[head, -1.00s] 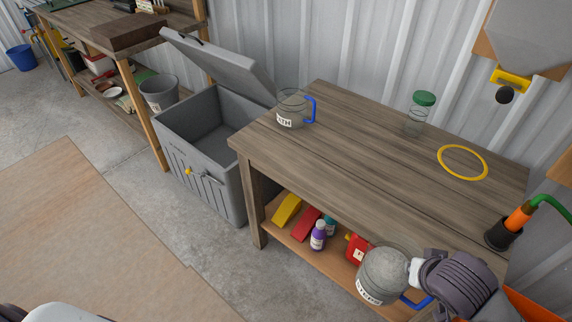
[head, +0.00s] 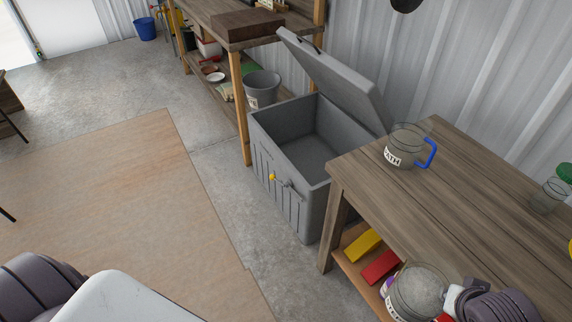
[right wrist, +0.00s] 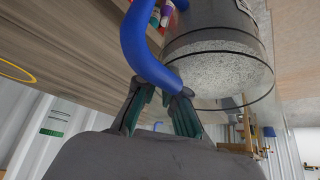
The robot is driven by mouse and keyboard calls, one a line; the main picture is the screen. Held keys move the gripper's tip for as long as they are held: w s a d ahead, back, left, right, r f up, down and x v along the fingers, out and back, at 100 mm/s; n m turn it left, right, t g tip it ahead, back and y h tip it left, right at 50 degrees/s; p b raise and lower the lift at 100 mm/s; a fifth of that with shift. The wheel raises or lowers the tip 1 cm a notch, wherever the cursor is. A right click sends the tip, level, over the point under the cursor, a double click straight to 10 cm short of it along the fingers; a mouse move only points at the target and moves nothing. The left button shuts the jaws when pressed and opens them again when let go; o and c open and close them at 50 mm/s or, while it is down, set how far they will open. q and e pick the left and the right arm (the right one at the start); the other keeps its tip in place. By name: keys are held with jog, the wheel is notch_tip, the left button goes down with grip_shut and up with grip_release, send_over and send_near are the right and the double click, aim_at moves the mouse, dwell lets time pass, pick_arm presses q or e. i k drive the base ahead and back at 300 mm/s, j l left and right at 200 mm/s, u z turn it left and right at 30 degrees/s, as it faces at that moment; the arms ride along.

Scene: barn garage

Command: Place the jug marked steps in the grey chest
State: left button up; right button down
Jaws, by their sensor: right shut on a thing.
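The jug marked steps (head: 422,288) is a clear jug filled with grainy grey matter; its white label is only partly readable in the head view. My right gripper (head: 455,300) is shut on its blue handle, which shows in the right wrist view (right wrist: 143,45) between the fingers (right wrist: 165,102). The jug is held beside the workbench's front edge, in front of its lower shelf. The grey chest (head: 312,228) stands left of the bench with its lid (head: 335,75) raised and its visible inside empty. My left gripper is out of view.
A second clear jug (head: 405,147) with a blue handle and another label stands on the workbench (head: 450,190), near the chest. Yellow and red items (head: 362,245) lie on the lower shelf. A grey bucket (head: 262,88) stands behind the chest. The floor left of the chest is clear.

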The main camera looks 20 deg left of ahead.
aim_at(316, 180)
jog(key=i+j+u, duration=0.6)
jog(key=i+u, duration=0.25)
jog(key=i+j+u, duration=0.1)
jog(key=i+u, duration=0.3)
jog(key=i+z, duration=0.2)
jog(key=i, duration=0.2)
jog(key=i+j+z, duration=0.15)
jog(key=i, duration=0.25)
jog(key=i+j+z, duration=0.2)
jog(key=i, duration=0.2)
jog(key=i+j+z, duration=0.15)
jog(key=i, duration=0.25)
jog(key=j, duration=0.1)
